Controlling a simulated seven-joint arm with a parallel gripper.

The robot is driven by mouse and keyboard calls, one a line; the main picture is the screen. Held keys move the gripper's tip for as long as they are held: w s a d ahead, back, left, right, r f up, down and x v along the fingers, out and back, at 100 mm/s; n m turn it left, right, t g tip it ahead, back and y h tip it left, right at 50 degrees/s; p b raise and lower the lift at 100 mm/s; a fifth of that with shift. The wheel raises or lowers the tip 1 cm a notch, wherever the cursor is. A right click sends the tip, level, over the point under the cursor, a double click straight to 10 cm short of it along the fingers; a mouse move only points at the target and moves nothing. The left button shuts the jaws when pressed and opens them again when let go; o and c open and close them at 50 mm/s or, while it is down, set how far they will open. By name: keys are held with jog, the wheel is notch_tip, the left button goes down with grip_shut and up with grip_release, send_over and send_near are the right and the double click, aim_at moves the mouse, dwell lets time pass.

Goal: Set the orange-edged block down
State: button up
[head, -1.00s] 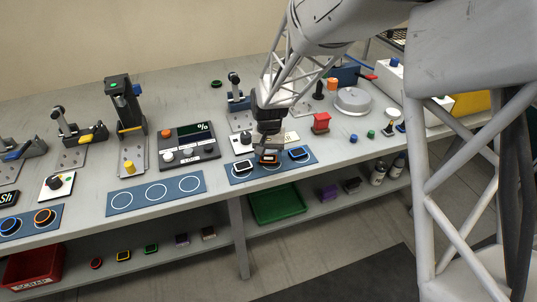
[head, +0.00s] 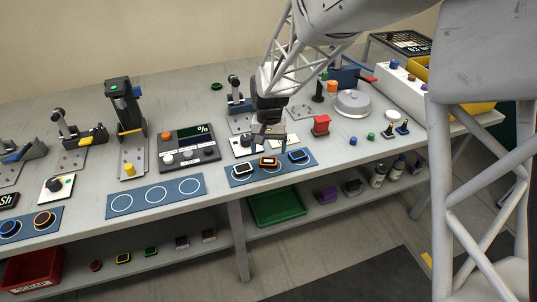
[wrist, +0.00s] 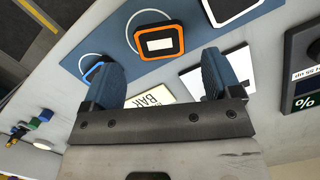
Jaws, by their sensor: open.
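The orange-edged block (head: 268,161) has a dark body and a white label. It lies flat on the blue mat (head: 233,181), between a white-edged block (head: 241,168) and a blue-edged block (head: 298,155). In the wrist view the orange-edged block (wrist: 158,42) sits over a white ring, whose arc shows beside it, so it looks off centre. My gripper (head: 268,141) is above and apart from it. In the wrist view its blue fingers (wrist: 160,78) are spread with nothing between them.
A second mat (head: 112,206) with empty rings lies to the left. A control box with a display (head: 188,147) and a red block (head: 321,124) stand near. A green tray (head: 277,207) is on the shelf below.

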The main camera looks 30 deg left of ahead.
aim_at(271, 157)
notch_tip(271, 157, up, 8)
jog(key=w, duration=0.1)
jog(key=shift+a, duration=0.25)
jog(key=shift+d+r, duration=0.1)
dwell(0.8)
jog(key=s+d+r+m+t, duration=0.15)
jog(key=d+r, duration=0.25)
jog(key=d, duration=0.6)
jog(key=s+d+r+y, duration=0.1)
jog(key=s+d+r, duration=0.2)
jog(key=d, duration=0.7)
jog(key=s+d+r+m+t, duration=0.15)
jog(key=d+r, duration=0.25)
jog(key=d, duration=0.6)
jog(key=s+d+m+t, duration=0.1)
jog(key=s+d, duration=1.7)
jog(key=s, duration=0.1)
jog(key=shift+d+f+m, duration=0.25)
jog(key=shift+f+m, duration=0.05)
